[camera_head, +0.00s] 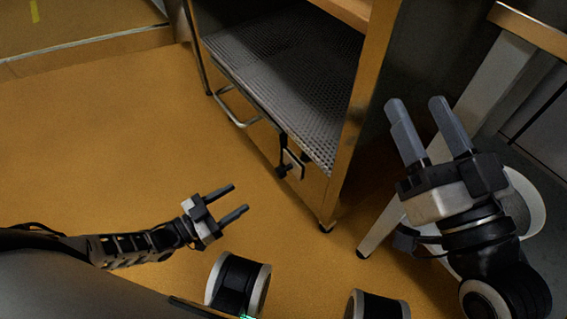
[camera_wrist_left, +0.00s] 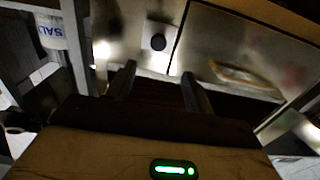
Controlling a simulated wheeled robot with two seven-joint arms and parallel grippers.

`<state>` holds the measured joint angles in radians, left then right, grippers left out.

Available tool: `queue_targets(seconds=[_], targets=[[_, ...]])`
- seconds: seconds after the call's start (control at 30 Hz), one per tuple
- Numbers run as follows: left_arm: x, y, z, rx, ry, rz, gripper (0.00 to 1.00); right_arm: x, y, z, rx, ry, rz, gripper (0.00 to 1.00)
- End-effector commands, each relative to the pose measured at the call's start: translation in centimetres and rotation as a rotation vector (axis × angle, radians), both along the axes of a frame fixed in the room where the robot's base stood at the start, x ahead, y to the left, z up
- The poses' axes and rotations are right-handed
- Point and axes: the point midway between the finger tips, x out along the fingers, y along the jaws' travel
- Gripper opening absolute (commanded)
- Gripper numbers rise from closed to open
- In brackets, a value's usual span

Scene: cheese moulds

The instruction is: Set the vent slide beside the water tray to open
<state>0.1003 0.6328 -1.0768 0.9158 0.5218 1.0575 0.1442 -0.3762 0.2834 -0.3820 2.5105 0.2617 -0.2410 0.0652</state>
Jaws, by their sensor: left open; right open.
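The water tray's metal front, with a bar handle (camera_head: 238,108), is low in the cabinet. To its right is the vent slide, a small metal plate (camera_head: 294,163) with a dark knob. The left wrist view shows a round black knob (camera_wrist_left: 158,42) on a pale plate, and the tray handle (camera_wrist_left: 245,78) to its right. I cannot tell the slide's setting. My left gripper (camera_head: 241,198) is open and empty, apart from the slide, in front of the cabinet. In its wrist view its fingers (camera_wrist_left: 158,73) point towards the knob's plate. My right gripper (camera_head: 416,102) is open and empty, right of the cabinet.
The cabinet has an open front with a dark mesh shelf (camera_head: 290,75) above the tray. Its right front post and foot (camera_head: 326,226) stand near the slide. A metal table leg (camera_head: 380,225) stands further right. The orange floor (camera_head: 110,140) at left is clear.

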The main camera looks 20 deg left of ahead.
Motion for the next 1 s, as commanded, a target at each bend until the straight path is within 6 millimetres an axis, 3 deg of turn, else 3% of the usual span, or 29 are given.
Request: queue_targets(seconds=[0.6,0.8,1.0], targets=[[9.8,-7.8,-0.1,-0.001,-0.002,-0.002,0.52,-0.9,0.0,4.6,-0.105,-0.459,-0.039,0.52],[11.4,-9.0,-0.1,0.001,-0.001,-0.002,0.52,-1.6,0.2,5.7,-0.126,-0.568,-0.044,0.52],[11.7,-9.2,0.0,0.001,0.001,0.0,0.52,-1.7,0.2,6.1,-0.131,-0.594,-0.046,0.52]])
